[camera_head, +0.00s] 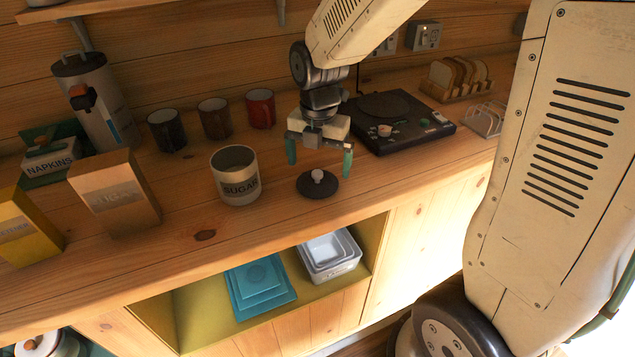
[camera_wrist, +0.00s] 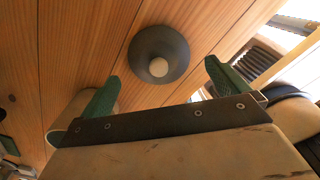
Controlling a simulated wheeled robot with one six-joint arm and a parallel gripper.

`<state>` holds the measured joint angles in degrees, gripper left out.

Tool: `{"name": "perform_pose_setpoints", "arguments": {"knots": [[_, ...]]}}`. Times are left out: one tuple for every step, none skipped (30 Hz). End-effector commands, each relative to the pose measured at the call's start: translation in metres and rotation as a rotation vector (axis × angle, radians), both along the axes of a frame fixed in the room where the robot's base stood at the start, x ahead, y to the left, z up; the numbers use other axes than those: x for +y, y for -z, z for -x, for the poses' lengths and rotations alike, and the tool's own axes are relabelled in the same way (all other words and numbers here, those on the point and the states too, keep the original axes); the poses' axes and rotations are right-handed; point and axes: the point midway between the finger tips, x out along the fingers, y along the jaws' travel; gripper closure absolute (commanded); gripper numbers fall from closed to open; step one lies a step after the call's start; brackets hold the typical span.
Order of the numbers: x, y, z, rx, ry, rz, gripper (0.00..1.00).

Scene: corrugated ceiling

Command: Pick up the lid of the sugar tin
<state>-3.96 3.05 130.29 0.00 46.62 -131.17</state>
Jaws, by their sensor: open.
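The sugar tin (camera_head: 236,187) is a white cylinder marked SUGAR, standing upright and open on the wooden counter. Its dark round lid (camera_head: 318,187) with a pale knob lies on the counter to the right of the tin. The lid also shows in the wrist view (camera_wrist: 158,52), ahead of and between the green fingertips. My gripper (camera_head: 319,168) is open and empty above the lid, with one green finger to each side. The fingers are apart from the lid. In the wrist view, my gripper (camera_wrist: 161,82) also shows empty, and a pale rounded shape sits behind the left finger.
Three mugs (camera_head: 214,119) stand behind the tin. A dark hotplate device (camera_head: 398,122) lies behind and to the right of my gripper. Cartons (camera_head: 116,193) stand at the left. Bare counter surrounds the lid, and the counter's front edge is close to it, above an open shelf (camera_head: 190,315).

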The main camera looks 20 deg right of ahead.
Motion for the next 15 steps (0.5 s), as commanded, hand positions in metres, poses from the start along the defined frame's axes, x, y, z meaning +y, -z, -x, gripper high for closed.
{"name": "perform_pose_setpoints", "arguments": {"knots": [[0.001,0.01,0.001,0.006,-0.001,0.001,0.0],[0.002,0.015,0.0,0.006,-0.001,0.0,0.0],[0.003,0.021,0.0,0.005,-0.001,0.001,0.0],[0.003,0.025,0.0,0.006,0.0,0.0,0.0],[0.002,0.029,0.0,0.004,0.0,0.0,0.0],[0.002,0.033,0.0,0.004,0.001,0.001,0.0],[0.002,0.035,0.0,0.003,0.001,0.0,0.0],[0.002,0.037,0.0,0.002,0.001,0.001,0.0],[0.002,0.039,0.0,0.001,0.001,0.0,0.0],[0.002,0.04,0.0,0.001,0.001,0.0,0.0],[0.002,0.04,0.0,0.001,0.001,0.0,0.0],[0.002,0.04,0.0,0.001,0.001,0.0,0.0],[0.002,0.04,0.0,0.001,0.001,0.001,0.0],[0.002,0.04,0.0,0.001,0.001,0.001,0.0],[0.002,0.04,0.0,0.001,0.001,0.001,0.0]]}}
